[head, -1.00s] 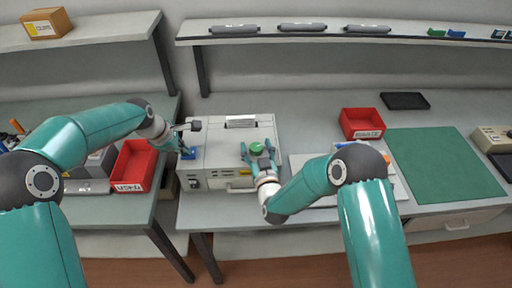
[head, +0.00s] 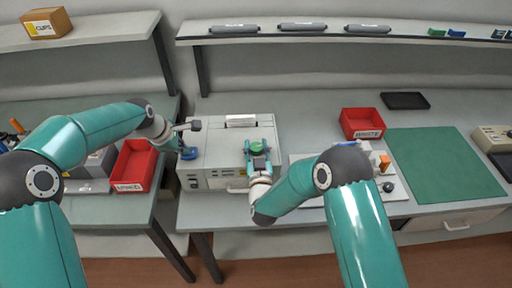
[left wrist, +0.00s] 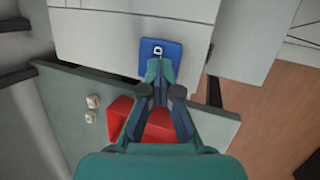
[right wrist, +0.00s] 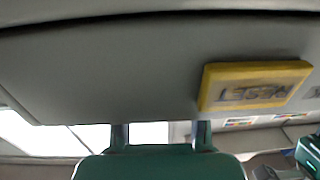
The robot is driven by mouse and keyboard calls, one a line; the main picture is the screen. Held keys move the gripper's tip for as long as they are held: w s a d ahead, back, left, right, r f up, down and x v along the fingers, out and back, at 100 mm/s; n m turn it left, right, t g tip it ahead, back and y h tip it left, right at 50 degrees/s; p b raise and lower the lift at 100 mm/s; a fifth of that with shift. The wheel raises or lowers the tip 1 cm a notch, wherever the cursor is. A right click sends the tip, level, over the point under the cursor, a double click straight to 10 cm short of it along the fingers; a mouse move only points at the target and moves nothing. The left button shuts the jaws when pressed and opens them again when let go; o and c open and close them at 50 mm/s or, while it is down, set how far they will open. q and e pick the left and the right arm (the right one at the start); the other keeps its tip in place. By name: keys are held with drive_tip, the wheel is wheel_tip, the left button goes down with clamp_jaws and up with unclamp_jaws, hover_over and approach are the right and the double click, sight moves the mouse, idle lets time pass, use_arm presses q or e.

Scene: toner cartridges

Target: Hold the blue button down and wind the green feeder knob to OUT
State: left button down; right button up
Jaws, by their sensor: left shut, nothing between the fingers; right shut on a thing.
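The light grey machine (head: 215,170) stands on the bench in the head view. The green knob (head: 258,147) sits on the machine's top at the right. My right gripper (head: 258,150) is shut on the knob, fingers on either side. The knob's pointer and markings cannot be read.
A red bin (head: 133,166) stands on the left table and another red bin (head: 362,123) right of the machine. A green mat (head: 440,165) lies at right. A yellow-framed label (right wrist: 255,86) shows in the right wrist view. A shelf (head: 300,35) with dark cartridges runs behind.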

use_arm(q)
drive_tip(key=shift+f, duration=0.1)
use_arm(e)
drive_tip(key=o, duration=1.2)
drive_tip(key=shift+c, duration=0.2)
drive_tip(key=shift+s, duration=0.1)
drive_tip(key=s, duration=1.2)
drive_tip(key=shift+d, duration=0.25)
drive_tip(key=shift+w, duration=0.1)
use_arm(q)
drive_tip(key=shift+r+p, duration=0.75)
drive_tip(key=shift+r, duration=0.35)
drive_tip(key=shift+r+p, duration=0.45)
drive_tip(key=shift+r, duration=3.05)
use_arm(e)
drive_tip(key=shift+r, duration=1.05)
